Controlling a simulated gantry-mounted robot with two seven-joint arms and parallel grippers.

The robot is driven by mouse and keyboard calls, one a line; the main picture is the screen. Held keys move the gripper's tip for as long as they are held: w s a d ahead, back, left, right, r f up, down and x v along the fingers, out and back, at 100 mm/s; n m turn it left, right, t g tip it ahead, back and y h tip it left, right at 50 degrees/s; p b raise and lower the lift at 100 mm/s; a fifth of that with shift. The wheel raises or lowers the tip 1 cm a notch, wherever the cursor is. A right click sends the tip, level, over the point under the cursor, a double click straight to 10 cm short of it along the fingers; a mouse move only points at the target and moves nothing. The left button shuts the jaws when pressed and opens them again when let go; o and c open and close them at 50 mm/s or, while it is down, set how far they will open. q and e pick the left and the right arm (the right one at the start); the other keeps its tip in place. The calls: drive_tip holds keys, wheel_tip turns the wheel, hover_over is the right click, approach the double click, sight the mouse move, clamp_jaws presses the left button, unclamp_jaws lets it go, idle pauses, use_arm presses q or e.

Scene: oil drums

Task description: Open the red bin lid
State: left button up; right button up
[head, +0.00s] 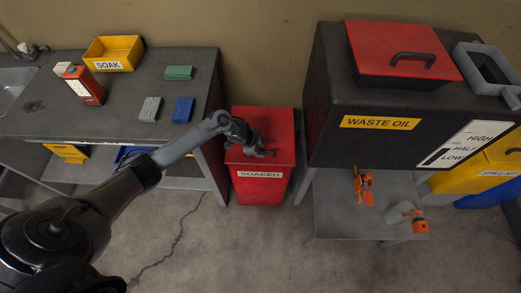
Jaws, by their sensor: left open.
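The red bin (260,188) with the label "SOAKED" stands on the floor between the grey workbench and the black waste oil tank. Its red lid (279,122) looks closed and flat on top. My left gripper (262,152) is open over the front part of the lid, close to a small dark bar there that may be the lid's handle. The gripper partly hides this bar, and I cannot tell whether they touch. My right gripper is not in view.
The black waste oil tank (333,138) stands close on the right, with a red cover (372,42) on top. The workbench (130,92) on the left carries a yellow "SOAK" tray (113,48) and several small blocks. Floor in front of the bin is clear.

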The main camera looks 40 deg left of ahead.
use_arm(q)
drive_tip(key=shift+f, duration=0.1)
clamp_jaws()
idle(0.4)
